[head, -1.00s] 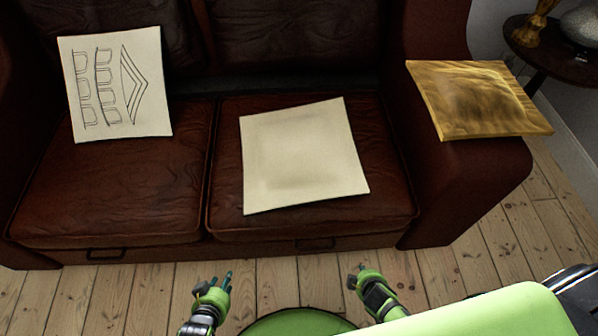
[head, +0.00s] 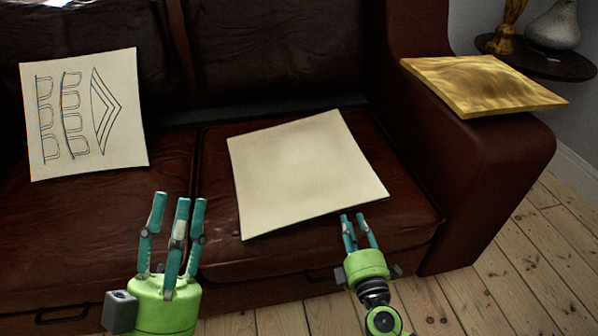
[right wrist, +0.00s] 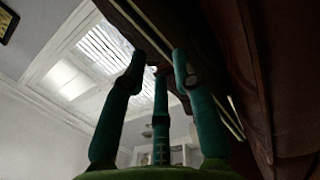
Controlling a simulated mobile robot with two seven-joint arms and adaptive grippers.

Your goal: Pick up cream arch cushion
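The cream arch cushion (head: 120,148), with dark line drawings of arches and chevrons, leans on the left seat of the brown sofa in the head view. My left gripper (head: 180,200) is open and empty, in front of the sofa, below and to the right of this cushion and apart from it. My right gripper (head: 354,217) is open near the lower edge of a plain cream cushion (head: 300,175); whether it touches that cushion is unclear. The right wrist view shows its fingers (right wrist: 160,65) spread with nothing between them.
The sofa (head: 285,262) fills most of the head view. A gold cushion (head: 480,85) lies on its right armrest. A dark round side table (head: 545,66) holds a vase (head: 555,28) and a gold ornament (head: 508,28). Bare floorboards (head: 520,265) are clear at the lower right.

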